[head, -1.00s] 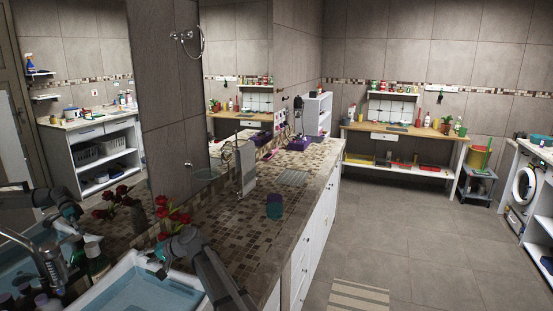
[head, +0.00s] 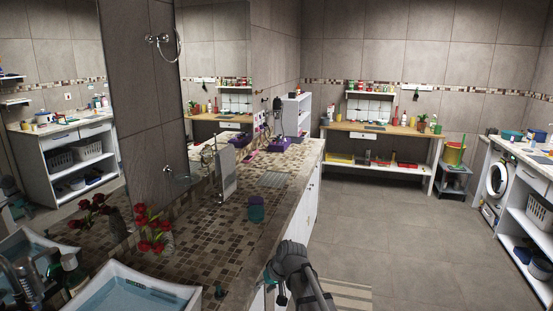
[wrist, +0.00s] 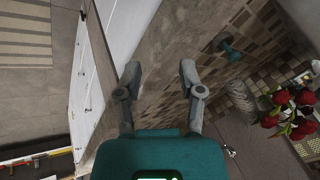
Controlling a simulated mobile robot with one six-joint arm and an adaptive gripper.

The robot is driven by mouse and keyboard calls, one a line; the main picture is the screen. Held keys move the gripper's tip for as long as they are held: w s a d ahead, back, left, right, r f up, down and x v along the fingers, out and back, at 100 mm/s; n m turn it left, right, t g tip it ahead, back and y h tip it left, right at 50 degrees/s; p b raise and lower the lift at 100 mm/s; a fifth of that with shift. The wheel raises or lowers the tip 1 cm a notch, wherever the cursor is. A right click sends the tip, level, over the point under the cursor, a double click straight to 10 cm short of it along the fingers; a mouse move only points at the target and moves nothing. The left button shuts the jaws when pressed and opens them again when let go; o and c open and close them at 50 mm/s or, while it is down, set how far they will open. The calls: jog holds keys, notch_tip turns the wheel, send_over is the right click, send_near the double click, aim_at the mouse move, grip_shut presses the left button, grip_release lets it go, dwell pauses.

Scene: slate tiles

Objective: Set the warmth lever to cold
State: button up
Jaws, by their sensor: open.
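No part is clearly readable as the warmth lever. A metal faucet (head: 28,285) stands by the sink at the lower left of the head view. My gripper (wrist: 160,73) is open and empty near the counter's front edge, with the teal piece ahead to the right, apart from the fingers.
The water-filled sink (head: 185,292), red flowers (head: 150,230), a teal cup (head: 256,210) and an upright panel (head: 226,172) are on or at the counter (head: 225,240). A striped mat (head: 345,298) lies on the floor. The floor to the right is open.

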jog(key=s+d+f+m+g+h, duration=0.1)
jog(key=s+d+h, duration=0.1)
jog(key=s+d, duration=0.6)
jog(key=s+d+f+m+g+h+b, duration=0.1)
jog(key=s+d+f+m+h, duration=0.1)
jog(key=s+d, duration=0.5)
jog(key=d+h, duration=0.1)
jog(key=d, duration=0.4)
jog(key=shift+s+d+f, duration=0.2)
jog(key=shift+s+d, duration=0.1)
jog(key=shift+s, duration=0.05)
jog(key=shift+a, duration=0.1)
jog(key=shift+s, duration=0.15)
